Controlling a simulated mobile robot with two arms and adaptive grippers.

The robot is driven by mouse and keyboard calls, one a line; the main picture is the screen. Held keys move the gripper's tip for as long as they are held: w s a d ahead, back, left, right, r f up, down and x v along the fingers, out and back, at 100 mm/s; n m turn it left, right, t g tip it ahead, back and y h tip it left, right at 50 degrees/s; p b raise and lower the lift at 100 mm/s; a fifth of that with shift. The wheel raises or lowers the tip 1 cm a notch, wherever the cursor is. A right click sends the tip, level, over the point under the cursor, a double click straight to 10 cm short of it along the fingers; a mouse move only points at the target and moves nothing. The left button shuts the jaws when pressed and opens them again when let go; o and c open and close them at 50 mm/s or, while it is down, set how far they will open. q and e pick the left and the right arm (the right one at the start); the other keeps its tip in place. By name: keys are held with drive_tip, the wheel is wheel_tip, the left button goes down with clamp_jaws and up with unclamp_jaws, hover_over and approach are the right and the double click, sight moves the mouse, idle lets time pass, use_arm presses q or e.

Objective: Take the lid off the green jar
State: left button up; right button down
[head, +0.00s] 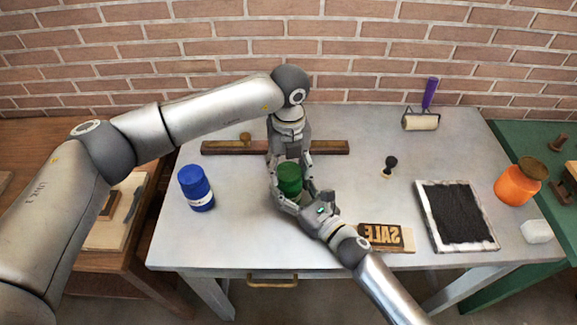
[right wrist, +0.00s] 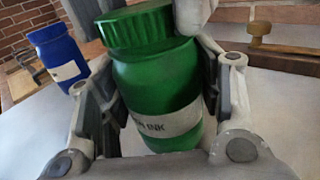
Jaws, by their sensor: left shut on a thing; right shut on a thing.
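The green jar (right wrist: 157,88), with a pale ink label, stands near the middle of the grey table. Its ribbed green lid (head: 290,170) sits on its top and also shows in the right wrist view (right wrist: 137,28). My left gripper (head: 291,163) reaches down from above and is shut on the lid, its fingertips on either side. My right gripper (head: 289,195) comes from the front right and is shut around the jar body. The fingers partly hide the jar in the head view.
A blue jar (head: 196,188) stands to the left. A wooden bar (head: 225,147) lies behind. A SALE block (head: 386,238), a black stamp (head: 390,166), an ink tray (head: 423,205) and a roller (head: 421,122) are to the right.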

sight(289, 171)
use_arm(q)
drive_tip(key=n, duration=0.6)
drive_tip(key=shift+w+a+n, duration=0.1)
drive_tip(key=shift+n, duration=0.2)
drive_tip(key=shift+r, duration=0.2)
drive_tip(key=shift+r, duration=0.95)
drive_tip(key=shift+r, duration=2)
use_arm(e)
drive_tip(key=shift+c, duration=1.8)
unclamp_jaws()
drive_tip(key=shift+s+d, duration=0.1)
